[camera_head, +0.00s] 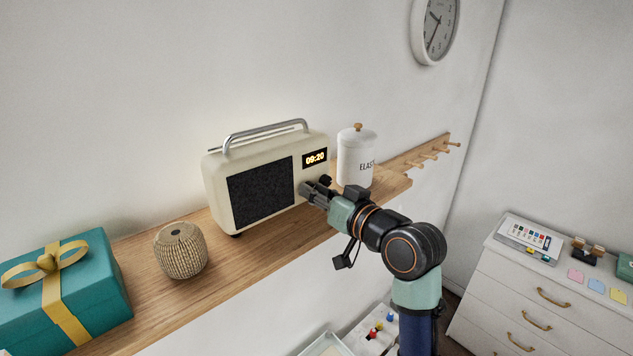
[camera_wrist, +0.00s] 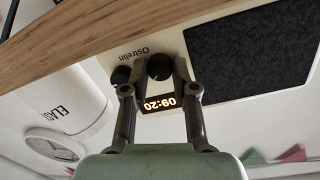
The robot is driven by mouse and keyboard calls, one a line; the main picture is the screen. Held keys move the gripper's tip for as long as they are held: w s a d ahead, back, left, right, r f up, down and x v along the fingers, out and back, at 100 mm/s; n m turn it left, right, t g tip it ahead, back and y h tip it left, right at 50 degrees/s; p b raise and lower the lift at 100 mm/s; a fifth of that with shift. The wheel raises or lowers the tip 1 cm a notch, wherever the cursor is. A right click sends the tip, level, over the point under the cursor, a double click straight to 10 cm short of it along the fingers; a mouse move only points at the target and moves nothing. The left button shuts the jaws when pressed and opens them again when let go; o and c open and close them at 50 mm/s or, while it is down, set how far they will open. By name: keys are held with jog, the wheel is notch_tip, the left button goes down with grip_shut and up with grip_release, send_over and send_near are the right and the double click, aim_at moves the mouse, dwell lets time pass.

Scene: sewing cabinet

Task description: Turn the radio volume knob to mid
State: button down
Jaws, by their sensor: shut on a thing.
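The radio (camera_head: 219,198) is cream with a dark speaker grille, a lit display reading 09:20 and a silver handle. It stands upright on the wooden shelf. My gripper (camera_head: 306,189) is at the lower right of its front. In the wrist view, which shows the radio upside down, my gripper (camera_wrist: 161,64) is shut on the round dark knob (camera_wrist: 160,67) nearer the grille, one finger on each side. A second dark knob (camera_wrist: 120,75) is beside it, outside my fingers; it also shows in the head view (camera_head: 325,180). No knob pointer or volume mark is readable.
A white lidded canister (camera_head: 355,160) stands right of the radio, close to my arm. A woven pot (camera_head: 181,251) and a teal gift box (camera_head: 95,265) stand to the left on the shelf (camera_head: 145,245). A peg rail (camera_head: 425,155) is at the far right.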

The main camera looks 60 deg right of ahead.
jog(key=m+p, duration=0.2)
jog(key=shift+r+m, duration=0.15)
jog(key=shift+m, duration=0.15)
jog(key=m, duration=0.2)
jog(key=shift+m+y+p, duration=0.3)
jog(key=shift+y+p, duration=0.05)
jog(key=shift+y, duration=0.05)
jog(key=m, duration=0.5)
jog(key=shift+d+m+t+y, duration=0.1)
jog(key=shift+m+t+y, duration=0.2)
jog(key=shift+m, duration=0.1)
jog(key=m, duration=0.6)
jog(key=shift+f, duration=0.2)
jog(key=m, duration=0.3)
jog(key=m+t, duration=0.1)
jog(key=m, duration=0.2)
jog(key=shift+y, duration=0.3)
